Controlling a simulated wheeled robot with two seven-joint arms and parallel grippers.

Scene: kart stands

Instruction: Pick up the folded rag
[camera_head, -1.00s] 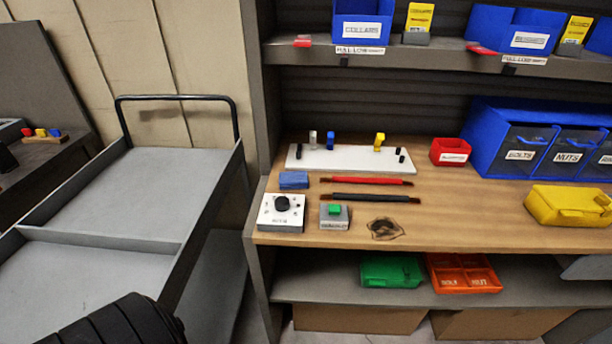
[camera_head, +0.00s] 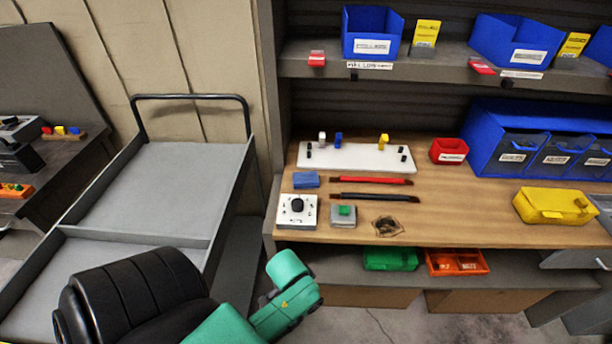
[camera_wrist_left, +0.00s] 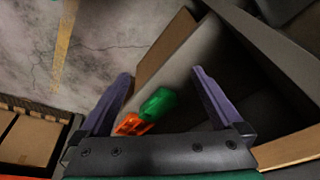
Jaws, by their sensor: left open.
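The folded rag appears to be the small blue folded piece (camera_head: 306,179) lying on the left part of the wooden bench top (camera_head: 455,228). It sits just behind the white control box with a black knob (camera_head: 297,210). My left arm comes in from below in the head view, in front of the bench and short of the rag. My left gripper (camera_wrist_left: 161,76) shows in the left wrist view with its two fingers spread apart and nothing held between them. The rag does not show in the left wrist view. My right gripper is out of view.
Red and black rods (camera_head: 372,181) lie right of the rag, and a white board with pegs (camera_head: 355,157) lies behind. A green-button box (camera_head: 343,215) stands in front. A grey cart (camera_head: 175,190) is left of the bench. Green (camera_head: 390,259) and orange (camera_head: 456,262) bins sit on the lower shelf.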

